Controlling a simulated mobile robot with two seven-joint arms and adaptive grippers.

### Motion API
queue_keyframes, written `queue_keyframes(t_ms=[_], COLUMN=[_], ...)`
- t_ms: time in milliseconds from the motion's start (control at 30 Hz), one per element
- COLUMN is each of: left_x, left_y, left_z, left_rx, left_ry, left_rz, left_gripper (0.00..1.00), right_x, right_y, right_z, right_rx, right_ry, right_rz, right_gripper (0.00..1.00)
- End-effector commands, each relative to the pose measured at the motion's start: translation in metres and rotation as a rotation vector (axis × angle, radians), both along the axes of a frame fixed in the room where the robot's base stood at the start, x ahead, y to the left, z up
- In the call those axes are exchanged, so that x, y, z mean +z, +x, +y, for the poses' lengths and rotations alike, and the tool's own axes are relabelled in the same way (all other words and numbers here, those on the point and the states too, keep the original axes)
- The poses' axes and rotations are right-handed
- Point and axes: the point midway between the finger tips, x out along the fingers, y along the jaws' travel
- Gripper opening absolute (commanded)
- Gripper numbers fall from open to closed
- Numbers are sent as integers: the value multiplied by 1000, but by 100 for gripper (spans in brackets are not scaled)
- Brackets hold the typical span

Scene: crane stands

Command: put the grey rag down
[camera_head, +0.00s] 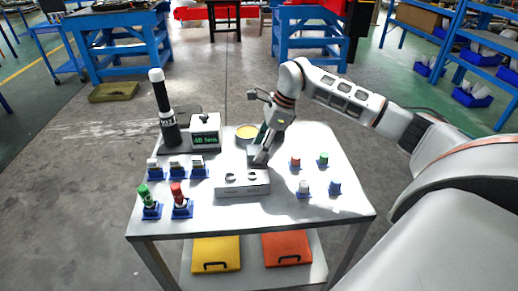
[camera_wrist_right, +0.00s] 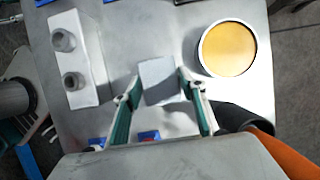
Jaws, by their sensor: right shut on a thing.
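The grey rag (camera_wrist_right: 158,80) is a small flat grey piece between the two fingertips of my right gripper (camera_wrist_right: 160,84) in the wrist view. My right gripper is shut on it. A shadow lies on the table just below the rag; I cannot tell whether the rag touches the table. In the head view my right gripper (camera_head: 260,152) is over the middle of the table, behind the white block and beside the round dish. My left gripper is not in view.
Blue stands with small parts are on both sides. Bare tabletop lies at front right.

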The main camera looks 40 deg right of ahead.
Motion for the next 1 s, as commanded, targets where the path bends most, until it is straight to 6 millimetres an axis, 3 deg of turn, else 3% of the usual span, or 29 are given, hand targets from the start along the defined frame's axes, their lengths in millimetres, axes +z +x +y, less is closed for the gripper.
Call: queue_keyframes(t_ms=[367, 400, 467, 800, 1000], left_x=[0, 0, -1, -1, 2], left_y=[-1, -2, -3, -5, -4], left_z=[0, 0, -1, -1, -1], left_rx=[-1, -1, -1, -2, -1], left_ry=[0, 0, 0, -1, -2], left_rz=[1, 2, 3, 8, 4], left_gripper=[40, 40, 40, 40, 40], right_x=[-5, -5, -5, -3, 16], right_y=[0, 1, 1, 1, -2], right_z=[0, 0, 0, 0, -7], right_rx=[0, 0, 0, 0, -1], right_ry=[0, 0, 0, 1, -2], right_rz=[-2, -2, -2, -3, -7], right_gripper=[18, 46, 58, 58, 58])
